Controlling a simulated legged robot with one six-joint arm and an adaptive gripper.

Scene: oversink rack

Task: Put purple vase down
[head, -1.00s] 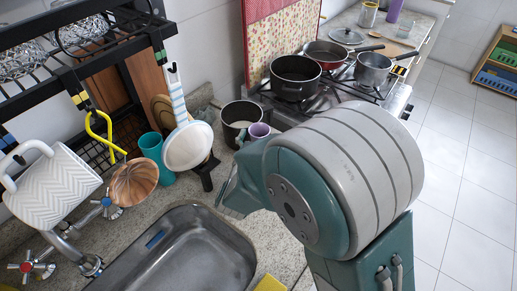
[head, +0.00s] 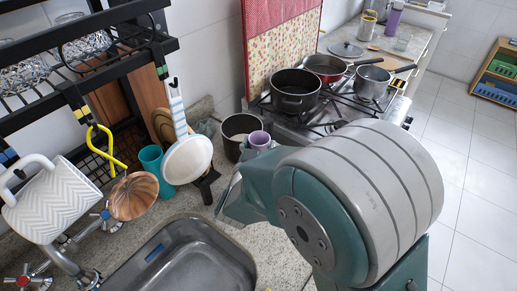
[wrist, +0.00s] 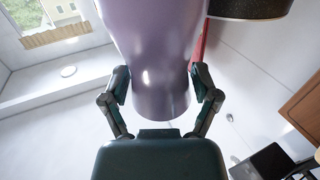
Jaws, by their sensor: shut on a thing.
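The purple vase (wrist: 152,45) fills the top middle of the wrist view, smooth and shiny, its top cut off by the frame. My gripper (wrist: 160,84) is shut on it, with one dark finger against each side of its narrower end. In the head view, a small purple rim (head: 259,139) shows just beyond my arm, beside a dark pot; it appears to be the vase's top. My arm hides the rest of the vase and the fingers there. I cannot tell whether the vase touches the counter.
The dark pot (head: 238,128) stands close by the vase. The stove (head: 335,112) with pans is behind. The sink (head: 190,255) is in front.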

